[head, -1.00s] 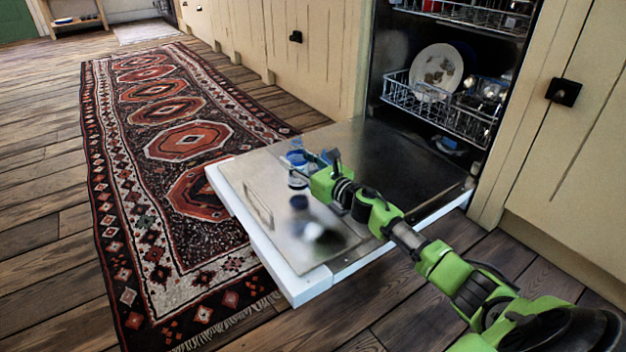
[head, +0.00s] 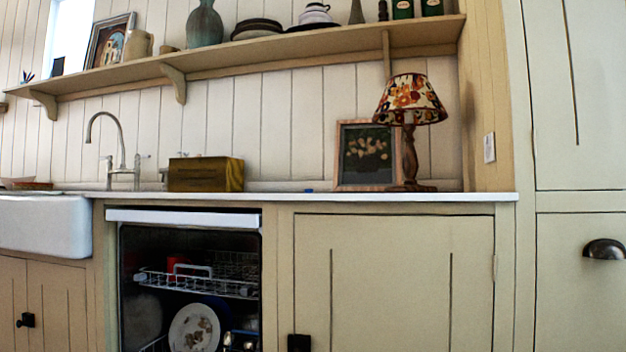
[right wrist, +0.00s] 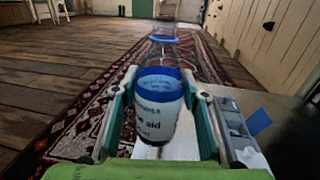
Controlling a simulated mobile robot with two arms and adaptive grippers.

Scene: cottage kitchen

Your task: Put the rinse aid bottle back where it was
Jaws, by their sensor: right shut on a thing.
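The rinse aid bottle (right wrist: 158,112) is held between the fingers of my right gripper (right wrist: 160,104) in the right wrist view. It is white with a blue band and printed lettering. A blue round piece (right wrist: 162,37) shows beyond it; I cannot tell whether it belongs to the bottle. The dishwasher (head: 190,285) stands open below the counter in the head view, its racks showing. Part of its lowered door (right wrist: 240,98) shows at the right in the right wrist view, beside the gripper. Neither gripper shows in the head view.
The counter (head: 330,197) carries a yellowish box (head: 206,174), a framed picture (head: 366,155), a lamp (head: 409,110) and a small blue item (head: 308,190). A shelf (head: 270,58) runs above. A patterned rug (right wrist: 88,110) lies on the floor.

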